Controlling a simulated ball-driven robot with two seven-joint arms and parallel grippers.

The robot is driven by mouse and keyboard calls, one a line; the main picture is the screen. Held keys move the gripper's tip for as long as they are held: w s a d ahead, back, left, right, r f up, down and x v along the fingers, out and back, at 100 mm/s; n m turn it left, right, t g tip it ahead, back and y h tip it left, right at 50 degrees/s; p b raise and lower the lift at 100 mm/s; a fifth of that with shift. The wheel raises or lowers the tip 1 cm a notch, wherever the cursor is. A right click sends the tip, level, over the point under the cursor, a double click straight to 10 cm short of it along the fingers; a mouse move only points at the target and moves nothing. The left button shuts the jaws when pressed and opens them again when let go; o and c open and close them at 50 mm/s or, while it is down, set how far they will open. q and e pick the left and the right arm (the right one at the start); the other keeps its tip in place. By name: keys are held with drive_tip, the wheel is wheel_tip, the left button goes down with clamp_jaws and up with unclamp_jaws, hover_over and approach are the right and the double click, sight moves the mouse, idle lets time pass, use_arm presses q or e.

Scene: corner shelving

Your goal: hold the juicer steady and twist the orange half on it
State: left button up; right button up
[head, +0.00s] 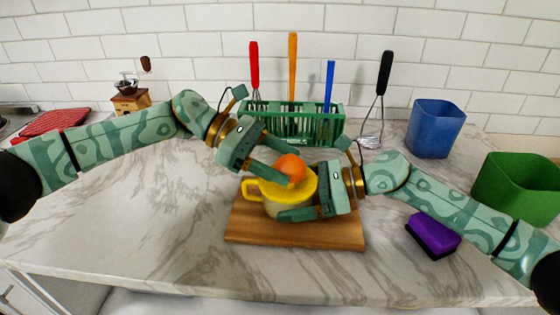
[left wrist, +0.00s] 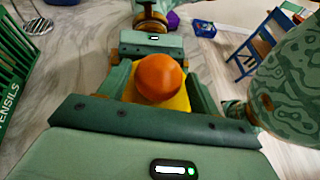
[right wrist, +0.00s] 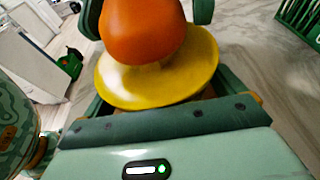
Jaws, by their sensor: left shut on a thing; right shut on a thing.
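The orange half (head: 291,168) sits dome up on top of the yellow juicer (head: 272,189), which has a handle at its left and a pale lower body. My left gripper (head: 282,165) is shut on the orange half from above. The orange half (left wrist: 160,77) lies between its fingers in the left wrist view. My right gripper (head: 296,202) is shut on the juicer's body, low on the right side. In the right wrist view the yellow rim (right wrist: 150,90) spreads under the orange half (right wrist: 142,30). The cone under the fruit is hidden.
The juicer stands on a wooden board (head: 250,226). A green utensil rack (head: 325,130) and a whisk (head: 378,110) are behind. A purple-and-black sponge (head: 433,234), a blue bin (head: 435,128) and a green bin (head: 515,185) are at right.

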use_arm(q)
drive_tip(key=shift+f, duration=0.1)
drive_tip(key=shift+r, duration=4.1)
